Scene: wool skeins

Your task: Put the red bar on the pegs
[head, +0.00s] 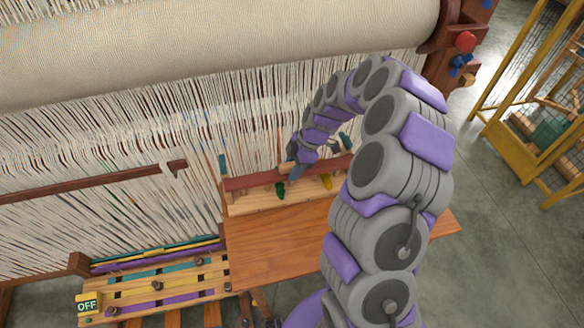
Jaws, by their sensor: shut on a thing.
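The dark red bar (249,181) lies lengthwise along a pale wooden rack (245,205) at the back of the wooden table. My gripper (296,170) is at the bar's middle, shut on it; the fingertips are small and partly hidden by the arm's end. Teal upright pegs stand near the bar's ends, one at the left (222,163) and one at the right (345,140). A green piece (280,189) and a yellow piece (327,181) show just below the bar. I cannot tell whether the bar rests on the pegs or is held just above the rack.
The brown table top (275,250) is clear in front of the rack. A loom with white warp threads (120,150) and a cloth roll (200,45) stands behind. A slatted frame with an OFF sign (88,306) is at lower left. A yellow shelf (520,140) stands right.

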